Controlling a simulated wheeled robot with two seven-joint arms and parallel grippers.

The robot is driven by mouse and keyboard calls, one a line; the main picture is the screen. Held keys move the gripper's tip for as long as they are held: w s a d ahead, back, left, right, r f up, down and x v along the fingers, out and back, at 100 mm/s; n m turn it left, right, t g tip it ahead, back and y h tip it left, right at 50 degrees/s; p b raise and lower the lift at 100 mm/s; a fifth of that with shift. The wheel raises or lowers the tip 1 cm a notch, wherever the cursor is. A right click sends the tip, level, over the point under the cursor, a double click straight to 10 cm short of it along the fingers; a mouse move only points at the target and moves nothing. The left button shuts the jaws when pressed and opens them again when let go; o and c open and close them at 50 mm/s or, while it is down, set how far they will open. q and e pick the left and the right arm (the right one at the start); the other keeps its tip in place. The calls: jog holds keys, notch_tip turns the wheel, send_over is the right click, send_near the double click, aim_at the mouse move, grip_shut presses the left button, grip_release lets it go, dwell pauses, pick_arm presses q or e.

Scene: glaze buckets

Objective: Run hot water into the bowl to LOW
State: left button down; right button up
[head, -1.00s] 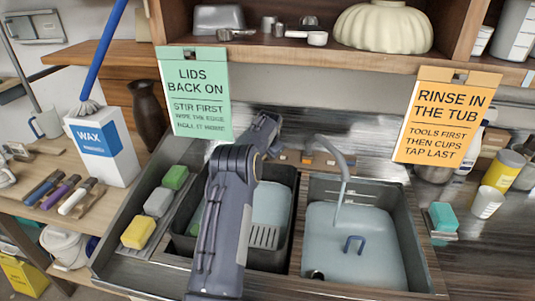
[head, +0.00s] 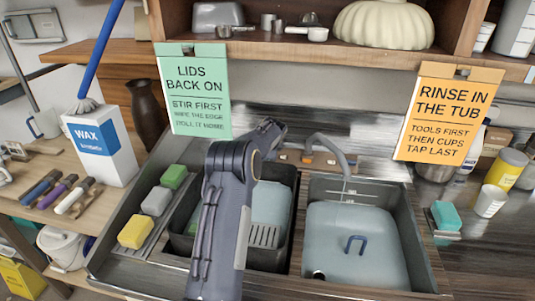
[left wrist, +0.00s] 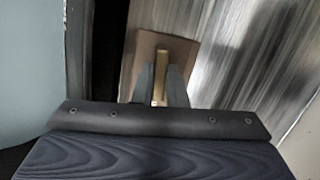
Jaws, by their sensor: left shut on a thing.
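My left arm reaches over the sink to the tap ledge, its gripper mostly hidden behind the arm in the head view. In the left wrist view the left gripper (left wrist: 161,88) is shut on a small brass tap lever (left wrist: 161,66) on a brown plate (left wrist: 183,45). The grey spout (head: 333,150) hangs over the right basin (head: 415,235). I cannot tell a water level or a hot mark. My right gripper is out of view.
A dark left basin (head: 285,255) with a slotted grey piece is partly behind my arm. Coloured sponges (head: 136,231) line the left rim. Green (head: 196,95) and orange (head: 448,115) signs hang from the shelf above. Cups (head: 490,201) stand at right.

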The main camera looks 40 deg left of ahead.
pick_arm(q)
jog(key=shift+m, duration=0.9)
jog(key=c, duration=1.5)
grip_release()
jog(key=shift+o, duration=0.2)
jog(key=shift+d, duration=0.1)
jog(key=b+v, duration=0.2)
jog(key=v, duration=0.5)
jog(key=shift+s+d+r, duration=0.2)
jog(key=shift+r, duration=0.05)
